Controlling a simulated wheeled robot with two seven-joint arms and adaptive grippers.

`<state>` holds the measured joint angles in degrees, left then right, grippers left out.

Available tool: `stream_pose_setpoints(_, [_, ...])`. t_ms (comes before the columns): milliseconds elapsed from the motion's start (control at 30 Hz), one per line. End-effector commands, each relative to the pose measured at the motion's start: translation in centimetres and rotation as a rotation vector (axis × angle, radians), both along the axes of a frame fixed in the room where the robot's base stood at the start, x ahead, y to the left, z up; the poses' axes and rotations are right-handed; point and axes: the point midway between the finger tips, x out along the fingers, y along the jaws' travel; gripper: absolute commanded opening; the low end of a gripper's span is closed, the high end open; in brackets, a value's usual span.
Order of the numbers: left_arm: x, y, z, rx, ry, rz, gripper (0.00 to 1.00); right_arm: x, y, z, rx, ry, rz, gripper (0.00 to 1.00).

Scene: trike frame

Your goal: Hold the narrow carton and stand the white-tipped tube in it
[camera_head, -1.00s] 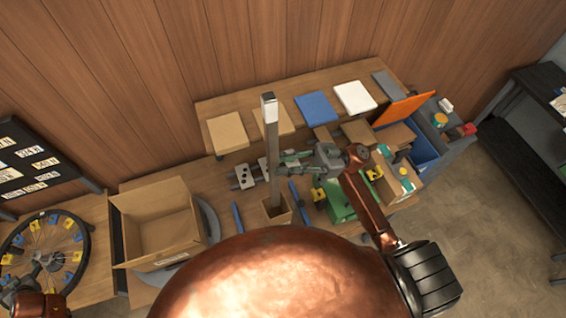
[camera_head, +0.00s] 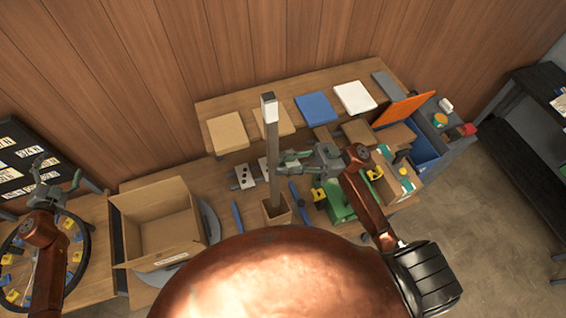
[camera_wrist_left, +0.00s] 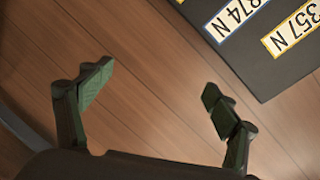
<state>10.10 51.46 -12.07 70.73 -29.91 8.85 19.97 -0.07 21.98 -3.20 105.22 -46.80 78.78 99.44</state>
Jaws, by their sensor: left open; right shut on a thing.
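The tube (camera_head: 273,150) is a long grey bar with a white tip (camera_head: 269,112) at its upper end, and it stands nearly upright. Its lower end is inside the open top of the narrow carton (camera_head: 277,213), a small brown box on the table. How deep it reaches is hidden. My right gripper (camera_head: 281,163) is shut on the tube around its middle, above the carton. My left gripper (camera_head: 57,180) is open and empty at the far left, above the wheel and well away from the carton. Its two spread fingers (camera_wrist_left: 157,95) also show in the left wrist view.
A large open carton (camera_head: 163,231) stands between my left gripper and the narrow carton. A spoked wheel (camera_head: 80,255) lies at far left, near a black board with number labels (camera_head: 25,150). Blue tools (camera_head: 237,217) lie beside the narrow carton. Boxes and bins crowd the right.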

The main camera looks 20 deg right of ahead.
Motion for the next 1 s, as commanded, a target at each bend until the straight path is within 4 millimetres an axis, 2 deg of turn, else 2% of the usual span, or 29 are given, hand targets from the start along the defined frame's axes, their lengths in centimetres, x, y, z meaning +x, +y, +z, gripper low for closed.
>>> stream_pose_setpoints(33, [0.7,-2.1,1.0,0.053,-0.012,-0.062,0.82,0.0,0.0,0.1,0.002,-0.001,0.001,0.0])
stream_pose_setpoints(267, [2.1,-11.9,3.9,0.316,-0.062,-0.362,0.82,0.0,0.0,0.1,0.002,-0.001,0.001,0.0])
stream_pose_setpoints(400, [1.6,-18.1,4.8,0.502,-0.101,-0.57,0.82,0.0,0.0,0.1,0.002,-0.001,0.001,0.0])
stream_pose_setpoints(533, [0.0,-23.7,4.9,0.703,-0.143,-0.791,0.82,0.0,0.0,0.1,0.002,-0.001,0.001,0.0])
stream_pose_setpoints(633, [-2.3,-27.4,4.3,0.877,-0.177,-0.988,0.82,0.0,0.0,0.1,0.002,-0.001,0.001,0.0])
stream_pose_setpoints(700, [-3.6,-30.4,2.6,0.913,-0.192,-1.066,0.82,0.0,0.0,0.1,0.002,-0.001,0.001,0.0])
stream_pose_setpoints(867, [-6.7,-36.3,0.0,0.996,-0.234,-1.225,0.82,0.0,0.0,0.1,0.002,-0.001,0.001,0.0])
stream_pose_setpoints(1000, [-9.9,-41.2,-2.4,1.077,-0.28,-1.371,0.82,0.0,0.0,0.1,0.002,-0.001,0.001,0.0])
